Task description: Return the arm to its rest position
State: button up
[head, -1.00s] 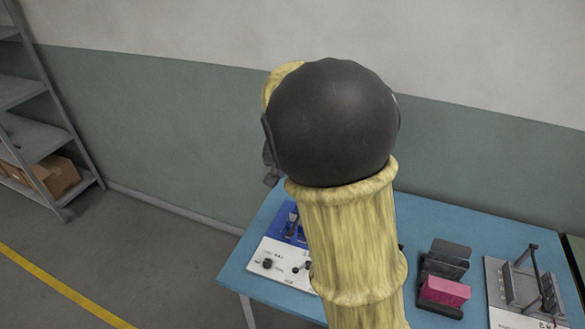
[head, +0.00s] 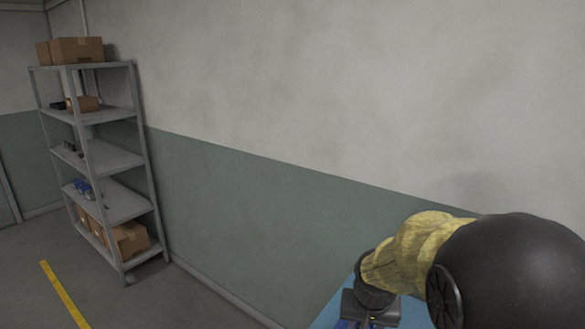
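My arm, with yellow links and a large black joint, fills the lower right corner of the head view. Its far end reaches down and left to a dark wrist part at the bottom edge, above a sliver of the blue table (head: 338,300). My gripper's fingers are not visible; they lie beyond the bottom edge or behind the wrist. Whether it holds anything cannot be seen.
A grey metal shelf rack (head: 118,158) stands at the left against the wall, with cardboard boxes (head: 76,50) on top and more boxes (head: 130,239) on the lowest shelf. The floor between rack and table looks clear, with a yellow line (head: 63,293).

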jog(key=s+a+f+n, duration=0.1)
jog(key=s+f+n, duration=0.2)
jog(key=s, duration=0.7)
jog(key=shift+s+g+y, duration=0.15)
jog(key=shift+g+y, duration=0.15)
jog(key=shift+y, duration=0.1)
